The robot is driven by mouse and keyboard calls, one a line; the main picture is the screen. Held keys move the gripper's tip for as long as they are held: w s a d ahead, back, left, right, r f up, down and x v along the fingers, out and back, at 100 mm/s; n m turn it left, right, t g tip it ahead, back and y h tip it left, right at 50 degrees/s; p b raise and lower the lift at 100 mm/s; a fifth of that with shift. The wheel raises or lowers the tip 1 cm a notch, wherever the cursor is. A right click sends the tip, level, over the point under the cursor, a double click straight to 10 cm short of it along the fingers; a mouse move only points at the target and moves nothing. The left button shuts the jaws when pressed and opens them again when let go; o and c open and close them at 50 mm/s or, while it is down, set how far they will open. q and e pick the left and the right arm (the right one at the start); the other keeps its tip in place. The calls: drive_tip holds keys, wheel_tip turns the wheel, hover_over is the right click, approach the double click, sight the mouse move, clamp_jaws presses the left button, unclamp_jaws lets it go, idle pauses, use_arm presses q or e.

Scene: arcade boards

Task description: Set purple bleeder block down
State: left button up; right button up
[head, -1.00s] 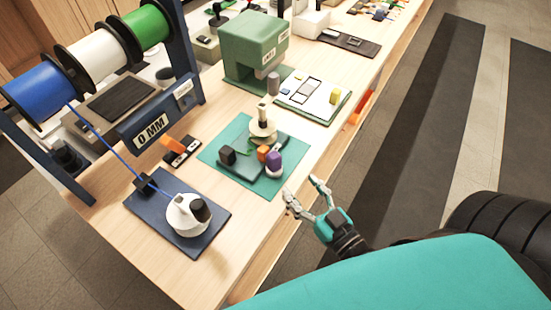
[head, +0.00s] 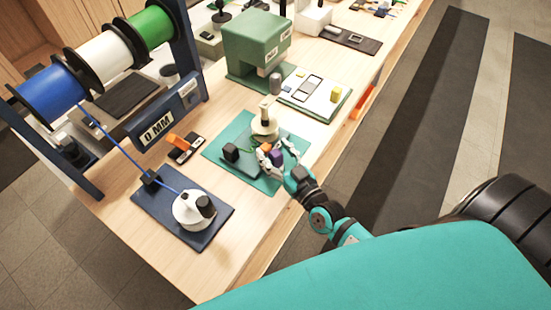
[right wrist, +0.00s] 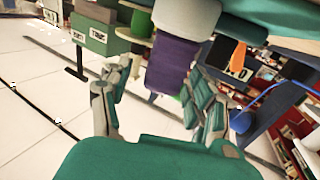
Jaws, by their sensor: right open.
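The purple bleeder block (head: 277,157) stands at the right edge of the teal mat (head: 212,151). My right gripper (head: 279,151) is open, with its fingers on either side of the block. In the right wrist view, which looks upside down, the purple block (right wrist: 168,65) is between the spread fingers of my right gripper (right wrist: 155,85) and against a pale round piece (right wrist: 187,15). Contact between fingers and block cannot be told. My left gripper is out of view.
A cream spindle piece (head: 264,125) and a black knob (head: 231,152) are close by on the mat. A green press (head: 254,45) and a white board (head: 316,92) stand behind. A blue plate (head: 222,218) holds a white dispenser. The table's edge runs along the right.

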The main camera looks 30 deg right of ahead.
drive_tip(key=shift+s, duration=0.1)
drive_tip(key=shift+c, duration=0.4)
drive_tip(key=shift+c, duration=1.2)
drive_tip(key=c, duration=0.9)
clamp_jaws()
drive_tip(key=shift+r, duration=0.2)
